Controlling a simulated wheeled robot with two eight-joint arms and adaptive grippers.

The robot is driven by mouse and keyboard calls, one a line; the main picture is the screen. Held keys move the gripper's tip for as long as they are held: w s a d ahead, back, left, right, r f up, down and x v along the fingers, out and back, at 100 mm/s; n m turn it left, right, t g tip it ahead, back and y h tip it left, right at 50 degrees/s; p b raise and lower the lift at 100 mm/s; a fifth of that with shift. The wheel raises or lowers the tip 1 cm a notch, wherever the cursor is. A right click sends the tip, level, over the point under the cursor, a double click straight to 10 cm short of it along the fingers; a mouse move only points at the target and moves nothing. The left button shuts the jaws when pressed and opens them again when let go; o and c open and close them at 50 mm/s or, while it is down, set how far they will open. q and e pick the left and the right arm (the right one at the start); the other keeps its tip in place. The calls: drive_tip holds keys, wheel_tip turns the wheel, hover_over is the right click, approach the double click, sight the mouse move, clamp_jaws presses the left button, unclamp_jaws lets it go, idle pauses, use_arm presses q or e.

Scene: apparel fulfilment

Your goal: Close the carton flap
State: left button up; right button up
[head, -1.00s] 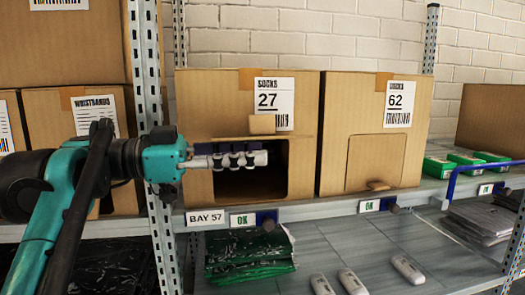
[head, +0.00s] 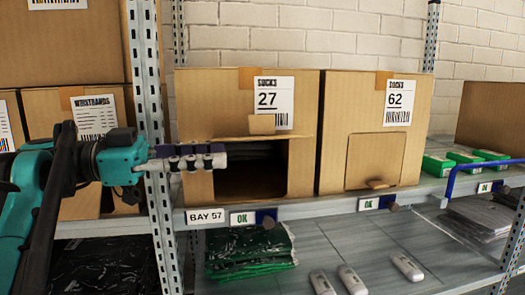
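The carton marked 27 (head: 215,105) stands on the upper shelf with its lower front opening uncovered. Its flap (head: 262,136) is swung up and juts toward me, seen almost edge-on, with a small tab (head: 262,124) at its edge. Dark, stacked contents show inside the opening. My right gripper is not in view.
The carton marked 62 (head: 345,110) stands close on the right, its flap (head: 372,160) down. A perforated shelf post (head: 150,80) stands left, near my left arm. Shelf-edge labels and dark knobs line the upper shelf's edge. Green packets (head: 250,245) lie below.

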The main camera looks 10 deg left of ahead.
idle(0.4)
use_arm(q)
drive_tip(key=v, duration=0.7)
drive_tip(key=shift+a, duration=0.2)
drive_tip(key=shift+r, duration=0.1)
